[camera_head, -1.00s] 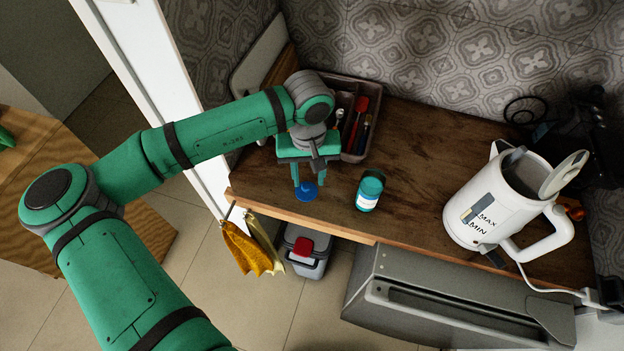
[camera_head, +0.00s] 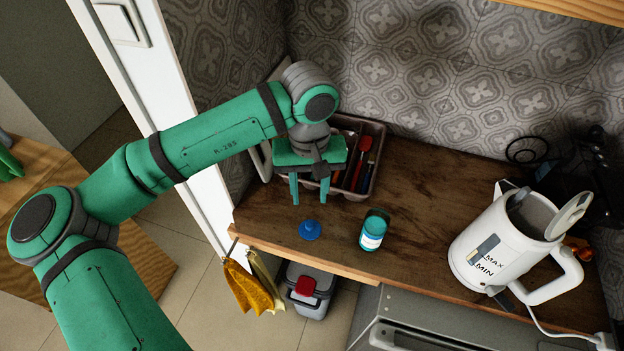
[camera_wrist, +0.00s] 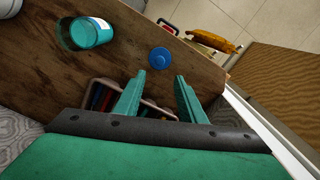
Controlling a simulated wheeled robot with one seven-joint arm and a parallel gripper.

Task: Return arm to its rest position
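My gripper (camera_head: 310,192) is open and empty, held above the wooden counter near its left end, in front of the utensil tray. In the wrist view its two green fingers (camera_wrist: 160,88) are spread apart with nothing between them. A blue cap (camera_head: 310,230) lies on the counter just below and in front of the fingertips; it also shows in the wrist view (camera_wrist: 161,61). A teal jar with a white label (camera_head: 374,230) stands upright to the right of the cap, and it also shows in the wrist view (camera_wrist: 88,33). Its top looks open.
A utensil tray (camera_head: 374,180) stands behind my gripper. A white kettle (camera_head: 505,250) with its lid up stands at the right. Yellow cloths (camera_head: 248,288) hang at the counter's front edge, beside a grey bin (camera_head: 310,305). A white door frame (camera_head: 170,110) is at left.

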